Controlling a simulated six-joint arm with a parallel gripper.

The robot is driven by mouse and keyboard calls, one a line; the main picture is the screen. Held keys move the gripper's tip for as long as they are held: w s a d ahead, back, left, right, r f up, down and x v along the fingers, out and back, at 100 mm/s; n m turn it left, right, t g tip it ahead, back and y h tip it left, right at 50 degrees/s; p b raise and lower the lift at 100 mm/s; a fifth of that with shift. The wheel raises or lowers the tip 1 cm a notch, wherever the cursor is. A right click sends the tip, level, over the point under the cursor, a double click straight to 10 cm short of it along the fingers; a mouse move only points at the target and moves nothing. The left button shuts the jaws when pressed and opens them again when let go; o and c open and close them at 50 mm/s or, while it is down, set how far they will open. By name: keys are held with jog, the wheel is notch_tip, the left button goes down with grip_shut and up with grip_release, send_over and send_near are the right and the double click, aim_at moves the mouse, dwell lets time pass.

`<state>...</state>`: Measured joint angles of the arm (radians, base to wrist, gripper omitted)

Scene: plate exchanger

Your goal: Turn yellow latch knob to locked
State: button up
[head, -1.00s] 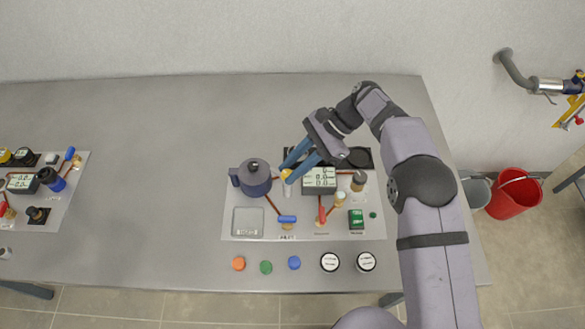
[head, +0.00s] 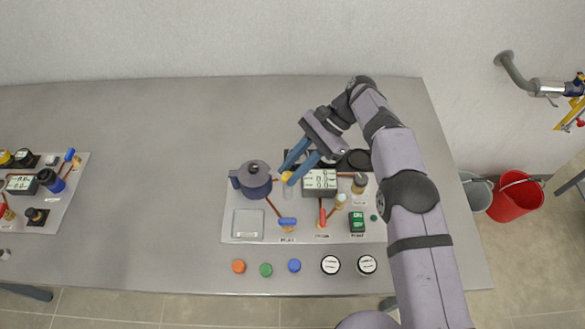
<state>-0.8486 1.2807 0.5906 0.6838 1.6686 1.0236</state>
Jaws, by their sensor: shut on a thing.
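The yellow latch knob (head: 287,176) sits on the pale panel (head: 229,205), between the dark lidded pot and the grey display box. Only part of it shows beside my fingertips. My gripper (head: 285,175), with blue fingers, reaches down from the upper right and is shut on the yellow knob. The arm hides part of the panel's back edge. The knob's exact angle and any lock mark are too small to tell.
A dark pot (head: 255,177) stands close left of the knob, and a display box (head: 319,183) close right. Blue (head: 288,221) and red (head: 322,216) handles sit in front. Coloured buttons (head: 266,269) line the table's front. The table's left-middle (head: 150,180) is clear.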

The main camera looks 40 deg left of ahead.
aim_at(291, 174)
jog(key=o, duration=1.1)
jog(key=shift+s, duration=0.1)
jog(key=shift+c, duration=0.2)
jog(key=shift+r, duration=0.1)
jog(key=shift+r+b, duration=0.4)
jog(key=shift+r, duration=0.15)
notch_tip(291, 174, up, 9)
jog(key=shift+f, duration=0.15)
jog(key=shift+s, duration=0.1)
